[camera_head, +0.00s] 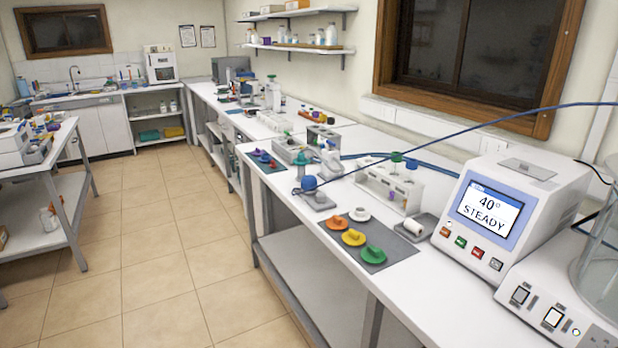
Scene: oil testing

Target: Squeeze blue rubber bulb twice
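The blue rubber bulb (309,183) sits upright on a small grey base near the front edge of the long white bench, in the middle of the camera_head view. A thin dark tube or cable appears to pass close behind it. Nothing is touching the bulb from above. Neither my left nor my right gripper shows in this view.
Right of the bulb is a grey mat (390,247) with coloured knobs. Behind stands a white rack (388,190) with capped tubes. A heater unit (500,215) reads "40° STEADY". Floor (170,240) left of the bench is clear.

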